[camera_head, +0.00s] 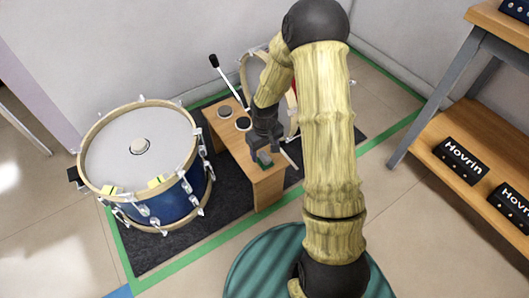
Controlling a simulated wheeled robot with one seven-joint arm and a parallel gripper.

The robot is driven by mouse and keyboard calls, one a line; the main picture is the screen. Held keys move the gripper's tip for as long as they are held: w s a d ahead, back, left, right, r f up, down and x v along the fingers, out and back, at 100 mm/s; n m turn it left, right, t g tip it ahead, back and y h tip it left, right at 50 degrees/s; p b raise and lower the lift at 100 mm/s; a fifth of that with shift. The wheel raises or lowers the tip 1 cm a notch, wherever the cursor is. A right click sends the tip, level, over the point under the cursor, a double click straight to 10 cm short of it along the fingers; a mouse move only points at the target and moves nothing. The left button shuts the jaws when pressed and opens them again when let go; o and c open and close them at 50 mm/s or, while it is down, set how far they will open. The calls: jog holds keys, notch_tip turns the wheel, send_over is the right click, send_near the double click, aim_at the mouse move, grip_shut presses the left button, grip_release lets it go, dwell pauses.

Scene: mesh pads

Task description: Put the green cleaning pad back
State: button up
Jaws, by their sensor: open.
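A small green pad (265,159) lies near the front end of a low wooden bench (268,189). I take it to be the cleaning pad; it is small and partly covered by my gripper. My gripper (267,148), dark grey, points down right above the pad with its jaws open. The picture is too small to tell whether the fingers touch it.
Dark round discs (225,111) sit on the bench's far end. A large blue drum (140,165) with small yellow blocks on its rim stands left of the bench. Another drum stands behind, partly hidden by my arm. A wooden shelf (425,148) with black Hovrin boxes (460,160) is at right.

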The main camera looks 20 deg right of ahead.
aim_at(265, 155)
notch_tip(265, 155, up, 8)
jog(key=p, duration=0.3)
dwell(0.4)
jog(key=s+r+m+t, duration=0.2)
jog(key=s+r+m, duration=0.1)
jog(key=s+r, duration=1)
jog(key=shift+s+r+m+t, duration=0.3)
jog(key=shift+s+r, duration=0.05)
jog(key=shift+s, duration=0.35)
